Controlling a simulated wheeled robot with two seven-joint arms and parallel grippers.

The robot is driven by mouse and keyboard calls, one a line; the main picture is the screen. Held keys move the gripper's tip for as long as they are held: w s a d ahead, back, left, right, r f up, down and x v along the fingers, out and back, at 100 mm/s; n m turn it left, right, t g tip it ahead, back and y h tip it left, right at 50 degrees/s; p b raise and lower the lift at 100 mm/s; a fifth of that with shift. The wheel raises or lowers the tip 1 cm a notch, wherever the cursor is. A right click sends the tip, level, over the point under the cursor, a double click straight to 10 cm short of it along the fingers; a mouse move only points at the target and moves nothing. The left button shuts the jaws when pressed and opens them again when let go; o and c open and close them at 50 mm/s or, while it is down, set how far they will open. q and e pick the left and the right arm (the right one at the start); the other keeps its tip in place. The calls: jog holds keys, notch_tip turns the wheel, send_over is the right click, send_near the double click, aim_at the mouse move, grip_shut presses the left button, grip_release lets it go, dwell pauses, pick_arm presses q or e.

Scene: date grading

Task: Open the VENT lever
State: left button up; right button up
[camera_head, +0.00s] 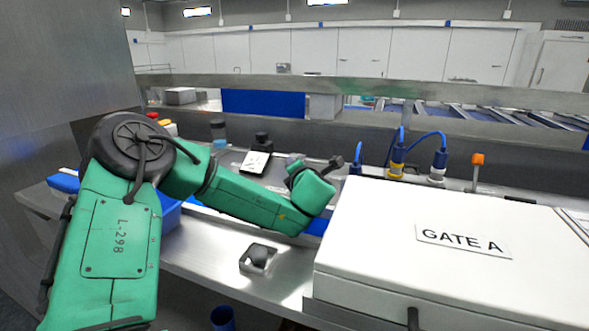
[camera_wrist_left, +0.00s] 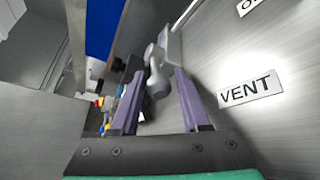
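In the left wrist view a VENT label (camera_wrist_left: 250,90) is on a metal panel at the right. Left of it, a grey lever with a rounded knob (camera_wrist_left: 158,84) reaches down from a bracket. My left gripper (camera_wrist_left: 161,73) is open, with its two purple fingers on either side of this knob. A narrow gap seems to show beside the knob; I cannot tell whether either finger touches it. My right gripper is not in view.
A white box marked GATE A (camera_head: 455,245) stands right of my left wrist. A small metal holder with a dark knob (camera_head: 258,257) sits on the steel counter (camera_head: 205,262). Blue-cabled connectors (camera_head: 397,160) and an orange-topped post (camera_head: 477,160) stand behind the box.

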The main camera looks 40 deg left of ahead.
pick_arm(q)
notch_tip(320, 180, up, 20)
jog(key=b, duration=0.1)
dwell(0.4)
